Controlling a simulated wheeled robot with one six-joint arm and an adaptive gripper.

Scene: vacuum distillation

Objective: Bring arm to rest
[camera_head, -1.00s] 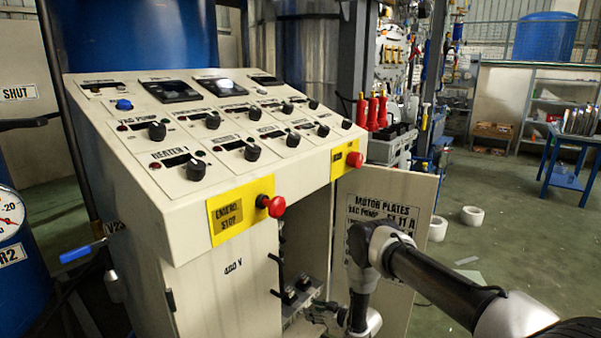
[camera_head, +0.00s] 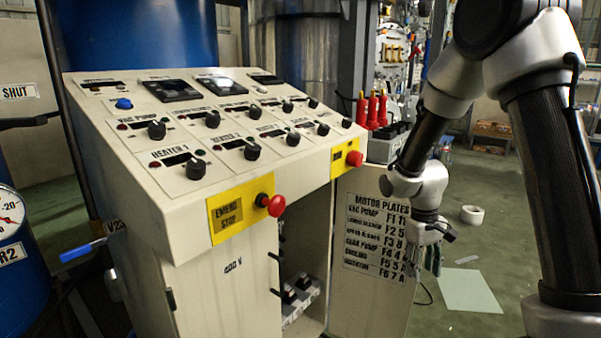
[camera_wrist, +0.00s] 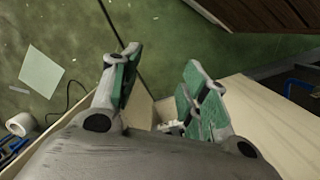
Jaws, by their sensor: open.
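My gripper (camera_head: 432,235) hangs beside the right edge of the open cabinet door (camera_head: 368,240) in the head view. In the wrist view its two green-padded fingers (camera_wrist: 160,92) are apart, with nothing between them. My arm is folded upward at the right of the head view, with the forearm slanting down to the gripper. The control console (camera_head: 200,200) stands at the left and centre. The cabinet under it is open, with dark-handled parts (camera_head: 298,292) inside.
Red emergency buttons (camera_head: 275,205) stick out from the console front. A blue-handled valve (camera_head: 78,253) is at the far left. A white roll (camera_head: 472,215) and a pale sheet (camera_head: 468,290) lie on the green floor at right. The sheet also shows in the wrist view (camera_wrist: 41,70).

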